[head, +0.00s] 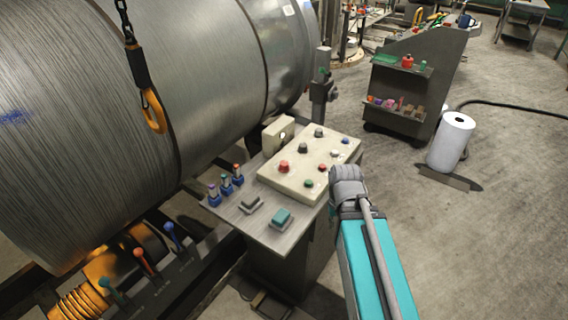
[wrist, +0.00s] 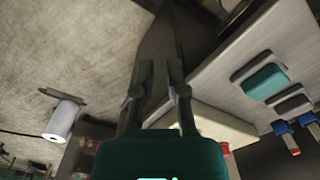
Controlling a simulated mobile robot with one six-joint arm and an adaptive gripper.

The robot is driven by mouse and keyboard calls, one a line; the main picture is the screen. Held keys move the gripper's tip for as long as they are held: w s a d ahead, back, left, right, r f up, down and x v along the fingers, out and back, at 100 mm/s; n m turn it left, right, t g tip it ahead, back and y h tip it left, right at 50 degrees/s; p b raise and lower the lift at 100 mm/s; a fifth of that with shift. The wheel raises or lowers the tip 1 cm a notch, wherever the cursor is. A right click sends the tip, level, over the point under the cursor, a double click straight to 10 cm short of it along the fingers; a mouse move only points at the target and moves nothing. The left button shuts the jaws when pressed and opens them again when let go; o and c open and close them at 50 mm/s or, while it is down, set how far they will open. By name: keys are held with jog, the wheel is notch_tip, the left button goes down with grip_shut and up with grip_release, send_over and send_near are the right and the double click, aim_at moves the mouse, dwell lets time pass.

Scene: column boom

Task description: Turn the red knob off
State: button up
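The red knob (head: 284,166) sits on the sloped cream control panel (head: 268,180), near its left side. A smaller red button (head: 322,167) is to its right, with a green one (head: 309,183) below. The knob's setting is too small to read. My gripper (wrist: 160,66) shows in the wrist view with its two dark fingers apart and nothing between them. In the head view my arm reaches to the panel's right edge and the fingers are hidden. The wrist view shows a strip of the panel (wrist: 232,127) behind the right finger, and the fingers are not on the knob.
A hook (head: 152,110) hangs before the large metal drum (head: 215,70).

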jog(key=o, duration=0.8)
jog(key=w+a+r+m+p, duration=0.2)
jog(key=w+r+p, duration=0.1)
jog(key=w, duration=0.4)
notch_tip(320, 180, up, 9)
jog(key=m+p, duration=0.8)
jog(key=p, duration=0.1)
send_over(284, 162)
jog(key=shift+w+a+r, duration=0.1)
jog(key=shift+w+a, duration=0.05)
jog(key=shift+a, duration=0.05)
jog(key=shift+f, duration=0.2)
jog(key=f+b, duration=1.3)
jog(key=shift+s+d+f+b, duration=0.2)
jog(key=shift+b, duration=0.1)
jog(key=shift+n, duration=0.3)
jog(key=c, duration=1.2)
